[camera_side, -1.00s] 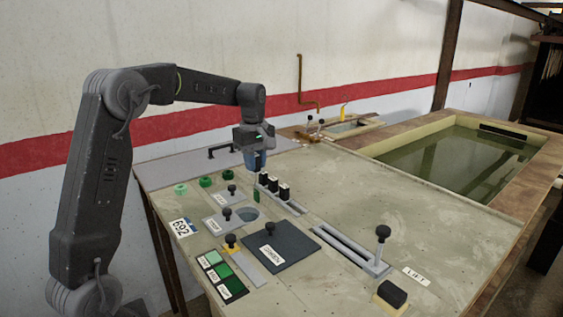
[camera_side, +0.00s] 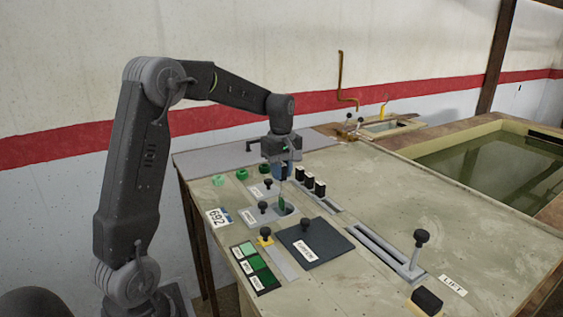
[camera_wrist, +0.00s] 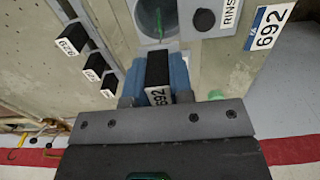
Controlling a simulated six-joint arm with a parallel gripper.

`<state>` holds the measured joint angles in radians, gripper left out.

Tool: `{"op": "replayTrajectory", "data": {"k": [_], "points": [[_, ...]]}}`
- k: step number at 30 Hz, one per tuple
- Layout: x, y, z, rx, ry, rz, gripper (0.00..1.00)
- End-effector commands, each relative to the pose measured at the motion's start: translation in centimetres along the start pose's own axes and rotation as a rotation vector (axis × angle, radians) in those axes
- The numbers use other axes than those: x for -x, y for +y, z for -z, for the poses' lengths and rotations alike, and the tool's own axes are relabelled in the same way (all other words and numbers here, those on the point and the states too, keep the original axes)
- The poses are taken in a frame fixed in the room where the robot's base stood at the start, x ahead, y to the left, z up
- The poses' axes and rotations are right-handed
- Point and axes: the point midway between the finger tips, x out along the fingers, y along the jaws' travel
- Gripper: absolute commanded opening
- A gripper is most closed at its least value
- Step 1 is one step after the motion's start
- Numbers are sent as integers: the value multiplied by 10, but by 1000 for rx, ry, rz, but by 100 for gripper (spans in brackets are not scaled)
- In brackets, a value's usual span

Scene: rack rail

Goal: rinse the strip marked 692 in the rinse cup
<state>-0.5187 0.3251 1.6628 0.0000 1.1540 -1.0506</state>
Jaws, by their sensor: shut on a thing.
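My gripper (camera_side: 283,171) is shut on the black handle of the strip marked 692 (camera_wrist: 157,95). The handle sits between the blue fingers in the wrist view. The strip's green lower end (camera_side: 282,202) hangs down over the round opening of the rinse cup (camera_side: 291,209). In the wrist view the green end also shows against the cup's opening (camera_wrist: 148,14). I cannot tell for sure how far the tip is below the rim. The cup's grey cover with a black knob (camera_side: 263,206) stands beside the opening, next to the RINSE label.
A rack (camera_side: 326,202) with several black-handled strips stands close right of the cup. A dark plate with a knob (camera_side: 318,244) lies in front, beside a green colour chart (camera_side: 258,268). A slotted rail with a lever (camera_side: 416,254) is at right.

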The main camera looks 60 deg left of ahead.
Motion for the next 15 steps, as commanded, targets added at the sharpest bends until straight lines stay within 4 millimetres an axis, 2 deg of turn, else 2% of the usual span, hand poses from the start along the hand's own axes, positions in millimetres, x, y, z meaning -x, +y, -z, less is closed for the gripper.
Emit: {"op": "replayTrajectory", "data": {"k": [15], "points": [[-56,0,0,0,0,1,4]]}}
